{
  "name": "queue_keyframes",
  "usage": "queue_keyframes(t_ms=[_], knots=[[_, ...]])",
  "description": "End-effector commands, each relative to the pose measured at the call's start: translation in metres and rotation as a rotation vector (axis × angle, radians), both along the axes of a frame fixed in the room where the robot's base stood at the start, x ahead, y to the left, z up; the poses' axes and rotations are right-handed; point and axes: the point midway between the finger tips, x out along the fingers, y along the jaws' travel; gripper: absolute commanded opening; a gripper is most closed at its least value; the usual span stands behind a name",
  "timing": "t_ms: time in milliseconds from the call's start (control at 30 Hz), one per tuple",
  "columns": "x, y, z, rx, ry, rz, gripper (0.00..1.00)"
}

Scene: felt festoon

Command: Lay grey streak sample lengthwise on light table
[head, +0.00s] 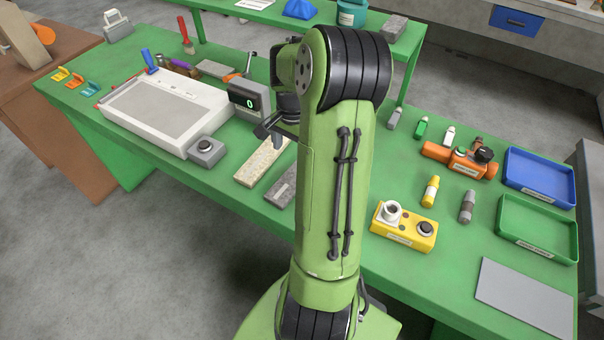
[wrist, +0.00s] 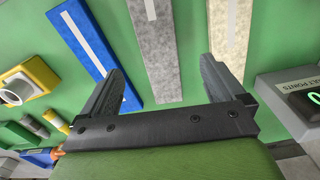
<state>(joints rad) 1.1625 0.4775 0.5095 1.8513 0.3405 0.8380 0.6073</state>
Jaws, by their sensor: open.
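The grey streak sample (wrist: 162,78) is a flat speckled grey bar with a white stripe, lying on the green bench. In the head view the grey sample (head: 280,190) is partly hidden by my arm. My gripper (wrist: 161,66) is open and empty, its fingers either side of the grey sample in the wrist view; the height gap is unclear. In the head view my gripper (head: 270,130) shows as dark parts left of the arm. The light table (head: 136,121), a white box with a grey top, stands at the left, with nothing lying on its top.
A beige sample (wrist: 227,43) lies right of the grey one and a blue sample (wrist: 88,45) left of it. A readout box (head: 250,96) and a grey button box (head: 206,151) stand near the light table. A yellow box (head: 404,229) stands right of my arm.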

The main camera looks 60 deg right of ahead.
Motion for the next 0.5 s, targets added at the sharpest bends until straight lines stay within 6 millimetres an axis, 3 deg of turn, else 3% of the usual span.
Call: queue_keyframes(t_ms=[100,267,500], knots=[[0.0,0.0,-0.029,0.003,0.001,0.001,0.96],[-0.001,0.0,-0.046,0.001,0.001,0.001,0.96],[-0.004,-0.003,-0.088,0.002,0.001,0.002,0.96]])
